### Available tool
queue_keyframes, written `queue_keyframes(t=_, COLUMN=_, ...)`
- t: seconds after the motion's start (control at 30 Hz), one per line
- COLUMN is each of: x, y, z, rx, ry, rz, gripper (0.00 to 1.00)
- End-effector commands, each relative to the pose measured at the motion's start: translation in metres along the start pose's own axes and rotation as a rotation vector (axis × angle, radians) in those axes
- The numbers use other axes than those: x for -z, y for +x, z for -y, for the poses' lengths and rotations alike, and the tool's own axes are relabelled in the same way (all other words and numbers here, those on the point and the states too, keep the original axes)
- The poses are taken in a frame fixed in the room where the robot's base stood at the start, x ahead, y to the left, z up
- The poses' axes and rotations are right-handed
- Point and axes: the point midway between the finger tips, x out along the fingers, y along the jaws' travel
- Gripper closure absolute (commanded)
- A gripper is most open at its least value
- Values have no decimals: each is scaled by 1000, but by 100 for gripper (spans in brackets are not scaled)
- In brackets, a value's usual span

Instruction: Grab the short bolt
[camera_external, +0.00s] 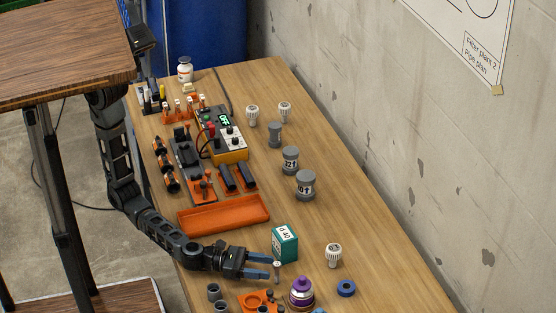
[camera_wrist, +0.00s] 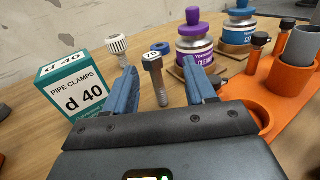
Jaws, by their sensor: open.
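A grey bolt marked 70 (camera_wrist: 154,72) stands upright on the table in the wrist view, head up. It also shows in the outside view (camera_external: 277,267), right at my fingertips. I cannot tell from its mark alone whether it is the short one. My gripper (camera_external: 268,266) is open and low over the table, its blue fingers pointing right. In the wrist view, the fingers (camera_wrist: 160,75) lie left and right of the bolt, with visible gaps and no clear contact.
A teal pipe clamps box (camera_external: 286,244) stands close to the left finger. A purple-capped jar (camera_external: 301,291) and an orange holder (camera_external: 258,301) with grey cups are close on the other side. An orange tray (camera_external: 223,217) lies behind.

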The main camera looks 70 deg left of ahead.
Motion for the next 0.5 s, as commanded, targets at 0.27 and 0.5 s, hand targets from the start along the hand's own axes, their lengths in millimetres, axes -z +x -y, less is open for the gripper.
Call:
queue_keyframes(t=0.27, x=0, y=32, z=-6, rx=-3, ry=-4, rz=0, gripper=45)
queue_keyframes(t=0.5, x=1, y=60, z=-8, rx=0, ry=-5, rz=-1, gripper=45)
